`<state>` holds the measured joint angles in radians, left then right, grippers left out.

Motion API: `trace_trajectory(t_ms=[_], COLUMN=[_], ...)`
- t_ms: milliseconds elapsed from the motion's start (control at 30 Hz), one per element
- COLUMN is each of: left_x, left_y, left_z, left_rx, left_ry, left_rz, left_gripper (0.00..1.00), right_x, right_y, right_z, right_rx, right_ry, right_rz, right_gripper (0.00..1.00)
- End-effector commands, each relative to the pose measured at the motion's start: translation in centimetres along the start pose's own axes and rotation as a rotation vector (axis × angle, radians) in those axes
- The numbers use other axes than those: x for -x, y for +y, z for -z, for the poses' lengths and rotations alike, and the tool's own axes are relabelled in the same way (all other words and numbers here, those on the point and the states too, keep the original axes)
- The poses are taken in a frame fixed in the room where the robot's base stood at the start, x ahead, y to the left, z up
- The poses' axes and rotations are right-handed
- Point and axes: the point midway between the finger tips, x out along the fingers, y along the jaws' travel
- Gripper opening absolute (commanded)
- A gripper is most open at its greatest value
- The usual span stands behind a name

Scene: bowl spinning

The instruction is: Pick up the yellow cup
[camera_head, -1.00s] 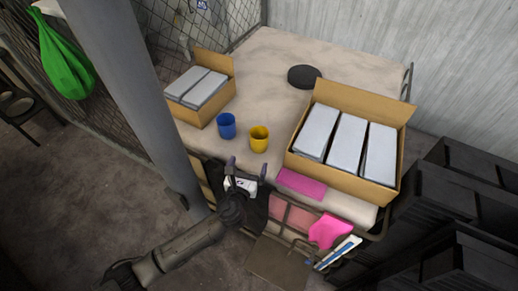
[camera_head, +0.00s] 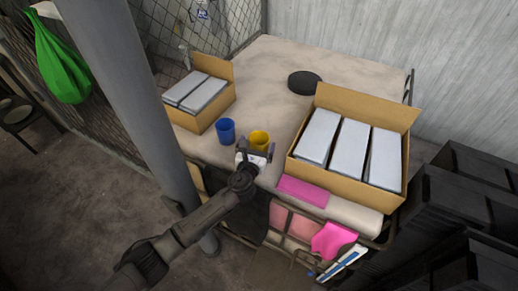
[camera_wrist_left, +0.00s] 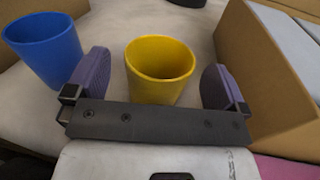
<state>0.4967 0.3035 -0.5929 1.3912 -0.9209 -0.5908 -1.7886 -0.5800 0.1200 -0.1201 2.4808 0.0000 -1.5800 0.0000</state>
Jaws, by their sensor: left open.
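The yellow cup (camera_head: 259,138) stands upright on the pale table near its front edge. In the left wrist view the yellow cup (camera_wrist_left: 158,72) shows just ahead of and between the fingers of my left gripper (camera_wrist_left: 156,85), which is open and empty. In the head view my left gripper (camera_head: 257,150) is at the near side of the cup and hides its lower part. I cannot tell whether a finger touches the cup. My right gripper is in neither view.
A blue cup (camera_head: 225,130) stands close on the left; in the left wrist view this blue cup (camera_wrist_left: 44,48) is beside the left finger. A large cardboard box (camera_head: 344,178) is to the right, a smaller box (camera_head: 207,118) behind left. A black disc (camera_head: 304,82) lies farther back.

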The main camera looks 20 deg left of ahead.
Motion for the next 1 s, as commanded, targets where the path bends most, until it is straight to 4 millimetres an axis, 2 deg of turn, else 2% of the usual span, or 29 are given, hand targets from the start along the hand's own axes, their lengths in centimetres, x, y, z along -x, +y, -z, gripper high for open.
trace_trajectory(t_ms=[33, 200, 533, 1000], left_x=[-0.8, -2.4, -2.9, -2.8], left_y=[0.0, 0.0, 0.0, 0.1], left_z=[0.3, 0.2, 0.1, 0.1], left_rx=[0.000, -0.001, 0.000, 0.000], left_ry=[-0.002, -0.001, 0.000, 0.000], left_rz=[0.000, 0.000, 0.000, 0.000], left_gripper=[1.00, 1.00, 1.00, 0.56], right_x=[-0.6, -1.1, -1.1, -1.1], right_y=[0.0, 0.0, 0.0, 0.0], right_z=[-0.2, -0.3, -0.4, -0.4], right_rx=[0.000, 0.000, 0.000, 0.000], right_ry=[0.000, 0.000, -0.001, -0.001], right_rz=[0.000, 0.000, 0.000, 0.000], right_gripper=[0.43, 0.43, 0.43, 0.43])
